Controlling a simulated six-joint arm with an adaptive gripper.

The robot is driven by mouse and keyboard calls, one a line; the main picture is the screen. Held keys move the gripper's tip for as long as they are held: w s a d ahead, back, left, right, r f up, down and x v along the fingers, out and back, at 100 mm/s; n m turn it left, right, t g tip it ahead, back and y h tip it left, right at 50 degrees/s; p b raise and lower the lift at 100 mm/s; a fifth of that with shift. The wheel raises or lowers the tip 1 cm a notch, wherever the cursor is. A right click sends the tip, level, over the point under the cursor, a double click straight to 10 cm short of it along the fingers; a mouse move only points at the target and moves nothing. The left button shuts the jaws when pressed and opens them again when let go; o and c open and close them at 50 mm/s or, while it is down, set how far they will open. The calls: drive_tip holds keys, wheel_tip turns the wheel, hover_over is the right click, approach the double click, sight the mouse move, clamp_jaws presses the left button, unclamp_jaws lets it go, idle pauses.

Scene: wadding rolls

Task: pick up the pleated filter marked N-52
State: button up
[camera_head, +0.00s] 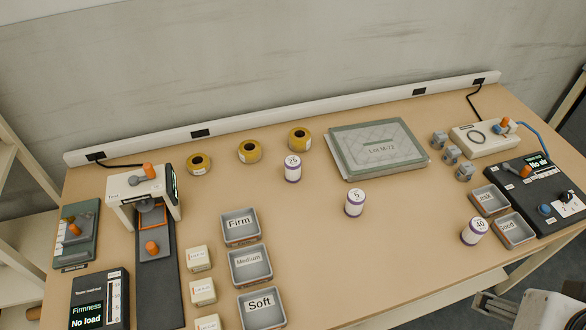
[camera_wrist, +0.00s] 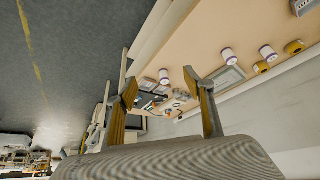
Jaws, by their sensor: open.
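No marking N-52 can be read in either view. Three small grey pieces with pale labels stand in a slanting row at the right of the table: a back one (camera_head: 439,139), a middle one (camera_head: 452,155) and a front one (camera_head: 465,172). Their labels are too small to read, and I cannot tell whether they are pleated filters. My gripper (camera_wrist: 160,84) is open in the wrist view, with its two yellowish fingers wide apart and nothing between them. It is away from the table, which shows tilted beyond the fingers. Part of my arm shows at the head view's lower right corner.
White rolls marked 25 (camera_head: 292,169), 5 (camera_head: 355,203) and 40 (camera_head: 474,232) stand on the table. A tray marked Lot M-72 (camera_head: 350,170) lies at the back. Firm (camera_head: 240,240), Medium and Soft bins stand left of centre. Test devices occupy both ends; the front middle is clear.

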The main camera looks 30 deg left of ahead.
drive_tip(key=shift+w, duration=0.1)
drive_tip(key=w+a+n+t, duration=0.1)
drive_tip(key=w+a, duration=0.1)
drive_tip(key=w, duration=0.6)
drive_tip(key=w+a+n+t, duration=0.1)
drive_tip(key=w+a+n, duration=0.15)
drive_tip(key=w, duration=0.65)
drive_tip(key=w+a+f+n+t+y, duration=0.25)
drive_tip(key=w+a+f, duration=0.25)
drive_tip(key=w+a, duration=0.55)
drive_tip(key=n+g+y, duration=0.3)
drive_tip(key=n+y, duration=0.2)
drive_tip(key=y, duration=0.4)
approach(299, 167)
drive_tip(key=x, duration=0.3)
drive_tip(key=shift+w+a+r, duration=0.1)
drive_tip(key=shift+w+a, duration=0.15)
drive_tip(key=shift+w, duration=0.25)
drive_tip(key=shift+s+a+f, duration=0.3)
drive_tip(key=shift+a, duration=0.05)
